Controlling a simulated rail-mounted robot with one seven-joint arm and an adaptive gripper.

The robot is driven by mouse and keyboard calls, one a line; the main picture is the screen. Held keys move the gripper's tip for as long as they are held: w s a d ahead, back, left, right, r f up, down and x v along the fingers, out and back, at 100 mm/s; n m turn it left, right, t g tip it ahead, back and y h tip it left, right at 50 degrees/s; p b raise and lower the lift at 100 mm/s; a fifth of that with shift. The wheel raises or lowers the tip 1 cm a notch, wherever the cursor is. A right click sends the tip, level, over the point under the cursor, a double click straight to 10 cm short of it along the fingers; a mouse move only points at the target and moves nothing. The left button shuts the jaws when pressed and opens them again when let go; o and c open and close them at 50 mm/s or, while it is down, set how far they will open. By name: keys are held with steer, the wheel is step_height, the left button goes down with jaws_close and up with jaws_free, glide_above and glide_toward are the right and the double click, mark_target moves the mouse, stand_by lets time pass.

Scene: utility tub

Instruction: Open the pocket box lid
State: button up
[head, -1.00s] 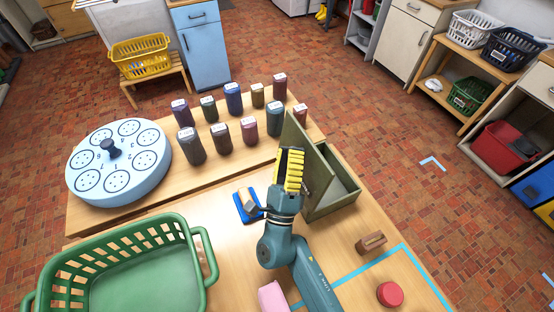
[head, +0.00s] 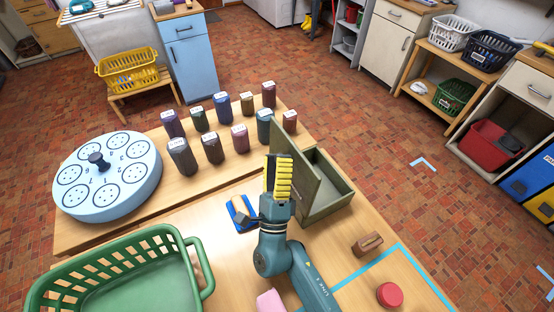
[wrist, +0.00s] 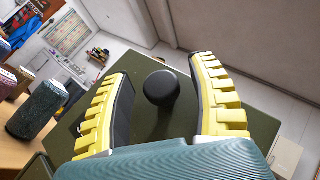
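The olive-green pocket box (head: 332,207) stands on the wooden table, and its inside shows from above. Its lid (head: 308,180) is swung up, standing steeply at the box's left side. In the wrist view the lid (wrist: 225,160) fills the middle, with a dark round knob (wrist: 161,88) on it. My gripper (head: 279,160) is at the lid's left face. In the wrist view my gripper (wrist: 165,95) has its yellow-padded fingers apart, with the knob between them and a visible gap on each side. In the head view the gripper hides the knob.
A blue-white round tray (head: 130,170) and a green basket (head: 190,240) are to the left. A wooden block (head: 368,244) and a red disc (head: 390,294) are at the front right.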

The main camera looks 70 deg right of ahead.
step_height(320, 180, up, 10)
stand_by(0.5)
stand_by(0.4)
